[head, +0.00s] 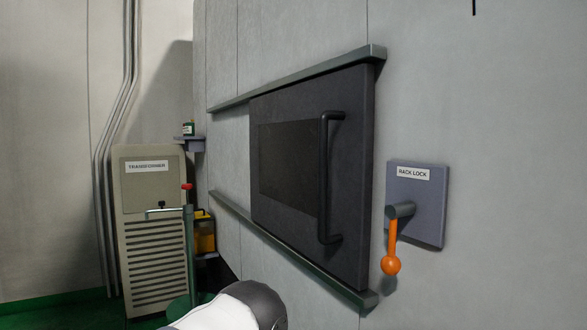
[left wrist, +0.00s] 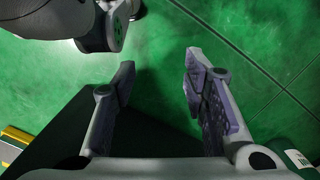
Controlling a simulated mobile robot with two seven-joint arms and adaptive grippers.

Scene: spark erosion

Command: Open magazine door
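The magazine door (head: 350,150) is a dark grey sliding panel with a dark window, set between an upper rail (head: 300,80) and a lower rail (head: 290,248) on a grey wall. A black vertical bar handle (head: 324,180) stands near its right edge. No gripper touches the door or handle in the head view. In the left wrist view my left gripper (left wrist: 157,85) is open and empty, with its two fingers apart above the green floor. A white and dark grey part of my own arm shows at the bottom of the head view. My right gripper is not identifiable.
Right of the door is a rack lock plate (head: 430,215) with an orange-knobbed lever (head: 391,262) hanging down. At the left stand a transformer cabinet (head: 150,185), a post with a red knob (head: 187,187) and a yellow item (head: 204,235) on a shelf.

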